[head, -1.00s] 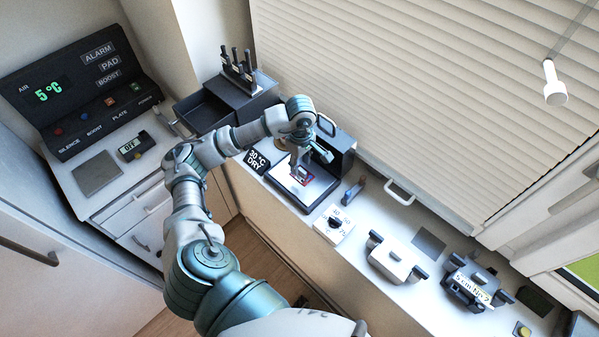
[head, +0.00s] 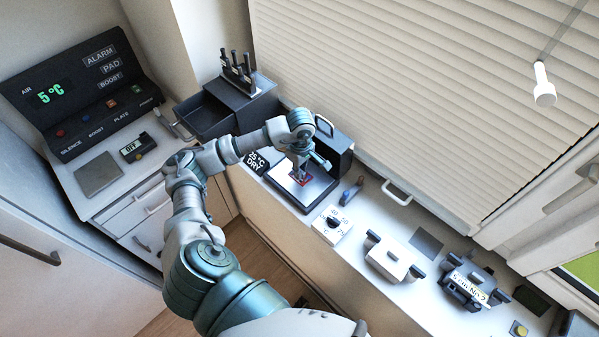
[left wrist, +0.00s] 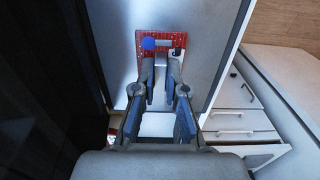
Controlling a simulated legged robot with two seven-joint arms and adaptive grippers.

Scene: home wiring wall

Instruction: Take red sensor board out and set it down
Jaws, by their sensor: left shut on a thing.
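The red sensor board (left wrist: 141,55) shows in the left wrist view as a red board with a blue round part and a pale block at its middle. It lies on or just over a pale flat surface (left wrist: 190,15); I cannot tell which. In the head view it is a small red patch (head: 303,181) over the pale plate of a dark open-fronted box (head: 335,153), mostly hidden by my gripper. My left gripper (left wrist: 161,62) points at the board, its fingers closed on the board's middle block. My right gripper is not in view.
A white dial block (head: 332,225), a grey-handled block (head: 394,258) and a black labelled device (head: 472,286) line the counter to the right. A dark open drawer unit (head: 232,105) stands behind left.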

